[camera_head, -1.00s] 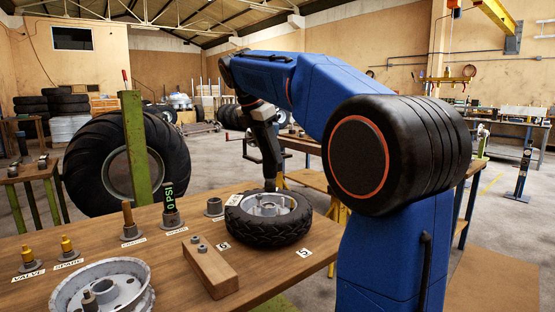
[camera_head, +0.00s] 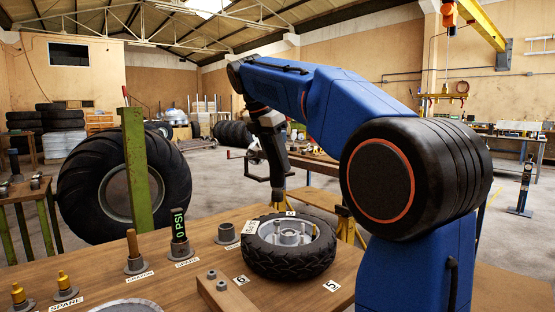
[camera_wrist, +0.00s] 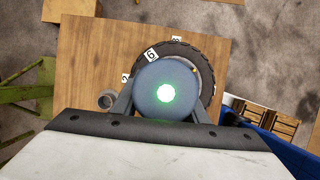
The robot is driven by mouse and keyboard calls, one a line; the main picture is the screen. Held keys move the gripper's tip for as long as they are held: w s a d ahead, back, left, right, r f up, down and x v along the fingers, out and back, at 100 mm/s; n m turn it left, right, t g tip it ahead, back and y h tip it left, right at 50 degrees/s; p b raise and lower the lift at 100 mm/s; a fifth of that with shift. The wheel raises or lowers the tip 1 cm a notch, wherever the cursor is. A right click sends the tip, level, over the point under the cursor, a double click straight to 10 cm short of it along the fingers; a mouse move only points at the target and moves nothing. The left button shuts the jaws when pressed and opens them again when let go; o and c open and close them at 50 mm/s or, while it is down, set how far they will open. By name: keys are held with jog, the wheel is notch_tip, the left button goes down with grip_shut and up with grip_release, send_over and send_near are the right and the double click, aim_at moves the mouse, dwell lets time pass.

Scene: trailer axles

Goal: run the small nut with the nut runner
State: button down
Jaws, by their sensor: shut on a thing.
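In the wrist view my gripper (camera_wrist: 163,103) is shut on the nut runner (camera_wrist: 150,80), a round blue-grey tool with a lit green disc on top. In the head view my gripper (camera_head: 277,180) hangs above and behind the small black-tyred wheel (camera_head: 290,262), clear of it. The wheel lies flat on the table with its pale hub and studs (camera_head: 289,236) facing up. In the wrist view the runner hides most of the hub. A wooden block (camera_head: 227,297) holds small grey nuts (camera_head: 221,284); I cannot tell which one is the small nut.
The wooden table (camera_head: 165,275) bears labelled stands at the left: a brown-handled tool (camera_head: 133,250), a "0 PSI" gauge (camera_head: 180,235) and brass-topped pieces (camera_head: 64,282). A green post (camera_head: 135,170) and large tyre (camera_head: 90,190) stand behind.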

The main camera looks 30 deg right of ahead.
aim_at(277, 193)
jog(key=shift+f, duration=5.2)
dwell(2.5)
